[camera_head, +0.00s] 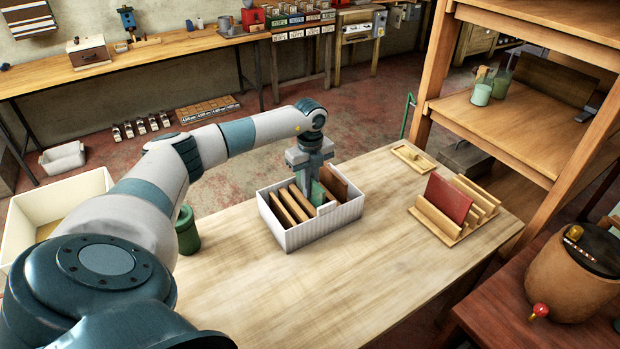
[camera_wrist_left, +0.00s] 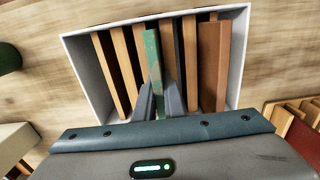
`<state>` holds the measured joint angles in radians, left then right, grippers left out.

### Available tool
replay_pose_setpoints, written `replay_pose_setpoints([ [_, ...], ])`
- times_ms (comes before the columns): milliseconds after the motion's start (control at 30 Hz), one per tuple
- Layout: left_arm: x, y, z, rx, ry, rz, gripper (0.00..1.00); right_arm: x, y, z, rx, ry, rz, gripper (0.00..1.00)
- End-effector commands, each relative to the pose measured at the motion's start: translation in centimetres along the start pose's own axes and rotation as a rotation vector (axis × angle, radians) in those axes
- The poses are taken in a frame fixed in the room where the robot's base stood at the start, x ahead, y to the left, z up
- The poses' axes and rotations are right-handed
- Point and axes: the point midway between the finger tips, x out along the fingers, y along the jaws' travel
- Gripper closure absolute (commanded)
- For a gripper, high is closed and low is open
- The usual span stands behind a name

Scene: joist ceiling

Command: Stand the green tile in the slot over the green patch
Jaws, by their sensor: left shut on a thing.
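The green tile (camera_head: 318,194) stands among wooden dividers in a white ribbed box (camera_head: 318,232) on the table. My left gripper (camera_head: 311,188) reaches down into the box and is shut on the tile. In the left wrist view the green tile (camera_wrist_left: 152,58) sits between the two fingers (camera_wrist_left: 160,95). A brown tile (camera_head: 335,184) stands in the box to its right. A slotted wooden rack (camera_head: 435,229) stands at the table's right, with a red tile (camera_head: 446,200) upright in it. I cannot make out a green patch. My right gripper is not in view.
A green cup (camera_head: 187,232) stands left of the box. A small wooden board with a knob (camera_head: 412,157) lies behind the rack. A wooden shelf unit (camera_head: 500,115) rises close behind the rack. The table between box and rack is clear.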

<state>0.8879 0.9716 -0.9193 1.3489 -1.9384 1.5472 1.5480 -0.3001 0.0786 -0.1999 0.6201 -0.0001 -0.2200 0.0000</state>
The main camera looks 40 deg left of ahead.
Motion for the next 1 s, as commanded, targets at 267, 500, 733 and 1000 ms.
replay_pose_setpoints([
  [267,0.29,-0.04,0.01,0.0,0.0,-0.001,1.0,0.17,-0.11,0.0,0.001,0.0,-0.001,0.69],
  [500,0.59,-0.04,0.01,0.0,0.0,-0.001,1.0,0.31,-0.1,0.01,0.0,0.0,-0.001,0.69],
  [733,0.6,-0.03,0.01,0.0,0.0,-0.001,0.69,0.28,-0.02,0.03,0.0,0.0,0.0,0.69],
  [1000,0.56,0.01,0.0,0.0,0.0,0.0,0.69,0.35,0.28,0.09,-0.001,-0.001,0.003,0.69],
])
